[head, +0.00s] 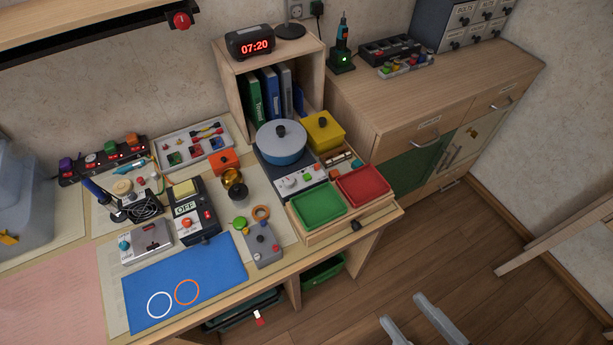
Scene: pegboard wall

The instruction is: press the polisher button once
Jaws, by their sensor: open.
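A black boxy device (203,226) with a yellow pad on top stands on the desk, left of centre. Its display reads OFF. An orange-red button (187,222) sits on its front, with a smaller red part beside it. It looks like the polisher, but I cannot read a name on it. My gripper (415,316) is at the bottom right edge, with two grey fingers apart and nothing between them. It is over the floor, well to the right of the device and apart from the desk.
A blue mat (184,281) with two rings lies before the device. A silver box with a teal knob (147,242) stands left, a grey control box (263,244) right. Green (317,207) and red (362,187) trays sit on a drawer unit. The floor (440,245) is open.

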